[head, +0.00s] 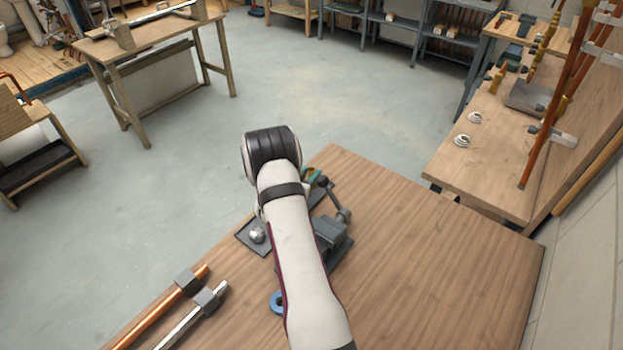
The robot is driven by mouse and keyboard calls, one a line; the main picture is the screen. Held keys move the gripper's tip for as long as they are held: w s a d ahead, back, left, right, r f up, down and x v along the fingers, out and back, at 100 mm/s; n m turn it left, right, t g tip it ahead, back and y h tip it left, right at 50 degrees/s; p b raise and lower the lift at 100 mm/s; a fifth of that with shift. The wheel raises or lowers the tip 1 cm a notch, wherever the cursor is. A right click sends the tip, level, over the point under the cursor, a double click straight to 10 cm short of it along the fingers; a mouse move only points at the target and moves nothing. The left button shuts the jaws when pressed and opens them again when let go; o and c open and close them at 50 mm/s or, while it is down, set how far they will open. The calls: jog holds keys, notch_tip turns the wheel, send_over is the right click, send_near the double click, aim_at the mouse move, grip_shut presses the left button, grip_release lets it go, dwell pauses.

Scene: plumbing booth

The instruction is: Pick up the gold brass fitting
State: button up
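No gold brass fitting shows clearly. A small gold-and-green piece (311,174) peeks out right of my arm near the table's far corner; it is too small and covered to tell what it is. A dark tray (244,241) left of my arm has a small silvery fitting (257,235) in it. My white arm with a black joint crosses the middle of the view and hides part of the wooden table (430,255). My gripper is not visible, so its place relative to these things cannot be told.
A grey vise (333,231) stands just right of my arm. A blue ring (277,302) lies partly under it. A copper pipe (155,314) and a silvery pipe (187,328) with dark grey blocks lie at the lower left. The table's right side is clear.

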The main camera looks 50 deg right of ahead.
grip_shut()
